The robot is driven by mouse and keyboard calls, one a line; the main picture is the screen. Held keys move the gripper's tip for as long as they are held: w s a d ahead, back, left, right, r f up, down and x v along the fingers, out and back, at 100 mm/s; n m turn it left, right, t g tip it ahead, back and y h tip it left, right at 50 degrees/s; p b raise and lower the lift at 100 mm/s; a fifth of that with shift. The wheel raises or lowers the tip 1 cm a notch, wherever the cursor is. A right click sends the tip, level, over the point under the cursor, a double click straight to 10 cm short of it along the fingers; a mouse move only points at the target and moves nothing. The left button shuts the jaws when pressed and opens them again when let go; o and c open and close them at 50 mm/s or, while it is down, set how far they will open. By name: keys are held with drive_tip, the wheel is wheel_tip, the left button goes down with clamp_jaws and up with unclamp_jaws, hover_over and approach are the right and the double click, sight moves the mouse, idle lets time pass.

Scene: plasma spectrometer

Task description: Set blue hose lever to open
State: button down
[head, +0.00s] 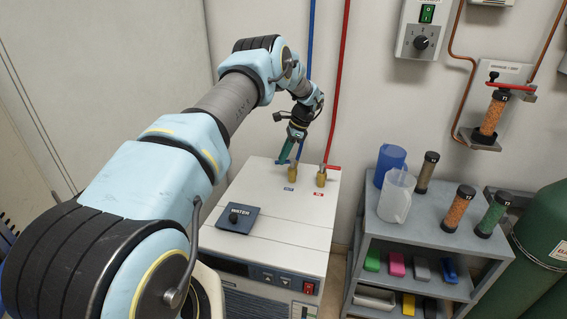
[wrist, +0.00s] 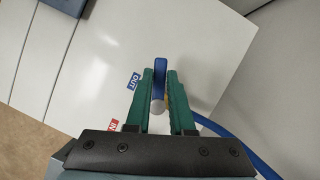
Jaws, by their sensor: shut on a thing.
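The blue hose lever (wrist: 159,77) stands between the two green fingers of my gripper (wrist: 159,90) in the wrist view, and the fingers are shut on it. In the head view my gripper (head: 286,158) is above the top of the white cabinet, at the brass valve (head: 293,173) of the blue hose (head: 311,40). The lever is mostly hidden there by the fingers. A small blue "OUT" label (wrist: 133,80) lies beside the fingers in the wrist view. Part of the valve is covered by my gripper.
A red hose (head: 338,80) with its own brass valve and red lever (head: 333,168) stands just right of the blue one. A grey shelf (head: 436,236) with jugs and cylinders stands at the right.

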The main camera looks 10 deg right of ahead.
drive_tip(key=n+b, duration=0.1)
drive_tip(key=n+g+b, duration=0.1)
drive_tip(key=shift+s+f+n, duration=0.2)
drive_tip(key=shift+s+n, duration=0.2)
drive_tip(key=shift+s+d+r+n+g+h+b, duration=0.1)
drive_tip(key=shift+s+d+n+g+h+b, duration=0.4)
drive_tip(key=shift+n, duration=1.25)
drive_tip(key=shift+s+d+r+n+g+h+b, duration=0.1)
drive_tip(key=shift+s+n+g+h+b, duration=0.4)
drive_tip(key=shift+n, duration=1.3)
drive_tip(key=shift+s+d+r+n+g+h+b, duration=0.2)
drive_tip(key=shift+n+g+b, duration=0.5)
drive_tip(key=shift+n, duration=1.05)
drive_tip(key=shift+d+f, duration=0.1)
drive_tip(key=shift+f, duration=0.05)
drive_tip(key=c, duration=0.8)
unclamp_jaws()
wheel_tip(320, 180, up, 10)
drive_tip(key=shift+b, duration=0.75)
